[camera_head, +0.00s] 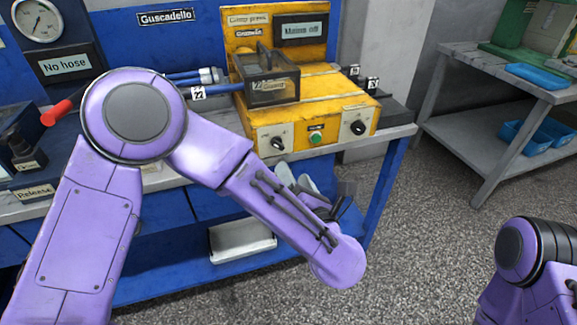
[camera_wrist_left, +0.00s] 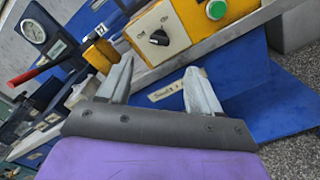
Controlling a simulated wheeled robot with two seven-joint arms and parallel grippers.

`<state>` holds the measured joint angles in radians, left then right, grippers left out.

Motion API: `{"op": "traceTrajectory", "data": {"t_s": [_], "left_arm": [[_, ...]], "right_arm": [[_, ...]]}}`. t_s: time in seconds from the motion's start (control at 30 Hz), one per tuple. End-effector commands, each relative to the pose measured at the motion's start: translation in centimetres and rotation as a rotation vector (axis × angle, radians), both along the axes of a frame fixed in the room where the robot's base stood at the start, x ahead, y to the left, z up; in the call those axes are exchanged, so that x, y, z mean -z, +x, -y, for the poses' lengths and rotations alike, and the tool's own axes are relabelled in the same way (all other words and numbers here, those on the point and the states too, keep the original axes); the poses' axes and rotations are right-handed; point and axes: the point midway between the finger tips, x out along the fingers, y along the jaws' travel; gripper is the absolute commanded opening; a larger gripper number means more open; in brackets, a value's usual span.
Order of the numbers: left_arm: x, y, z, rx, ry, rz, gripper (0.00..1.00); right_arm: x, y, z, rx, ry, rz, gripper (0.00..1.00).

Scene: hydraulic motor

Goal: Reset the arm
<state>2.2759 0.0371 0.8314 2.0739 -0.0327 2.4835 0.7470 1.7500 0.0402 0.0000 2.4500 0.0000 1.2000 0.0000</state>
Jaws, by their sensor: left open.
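My left arm, purple, comes in from the left in the head view and bends down to the right in front of the bench. My left gripper (camera_head: 300,187) is partly hidden behind its own forearm there. In the left wrist view the left gripper (camera_wrist_left: 160,78) is open, its two grey fingers apart with nothing between them. Its fingers point toward the front edge of the bench, below the yellow control box (camera_head: 317,112), which also shows in the wrist view (camera_wrist_left: 190,20). My right arm shows only as a purple part at the lower right; its gripper is out of view.
The blue bench (camera_head: 385,180) carries a gauge (camera_head: 37,20), a red handle (camera_head: 57,112) and a dark clamp block (camera_head: 272,78) on the yellow box. A white bin (camera_head: 242,240) sits on its lower shelf. A grey table (camera_head: 480,150) with blue trays stands right. The floor between is clear.

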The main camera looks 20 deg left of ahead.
Motion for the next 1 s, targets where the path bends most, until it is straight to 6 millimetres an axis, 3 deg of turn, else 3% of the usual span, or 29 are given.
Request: {"op": "traceTrajectory", "data": {"t_s": [0.53,0.67,0.73,0.83,0.9,1.0], "left_arm": [[0.0,-0.3,0.3,0.003,0.016,-0.011,0.64],[0.7,0.9,2.7,0.182,0.265,-0.154,0.64],[3.9,1.4,2.9,0.341,0.563,-0.325,0.64],[12.1,-0.6,0.5,0.598,0.982,-0.659,0.64],[17.2,-3.6,-2.1,0.757,1.170,-0.855,0.64],[22.9,-9.4,-6.4,0.977,1.341,-1.107,0.64]], "right_arm": [[0.0,0.0,0.0,0.000,0.000,0.000,0.53],[0.0,0.0,0.0,0.000,0.000,0.000,0.53],[-0.3,0.0,0.0,0.000,0.000,0.000,0.53],[-2.0,0.0,0.0,0.000,0.000,0.000,0.53],[-2.9,0.0,0.0,0.000,0.000,0.000,0.53],[-4.2,0.0,0.0,0.000,0.000,0.000,0.53]]}}
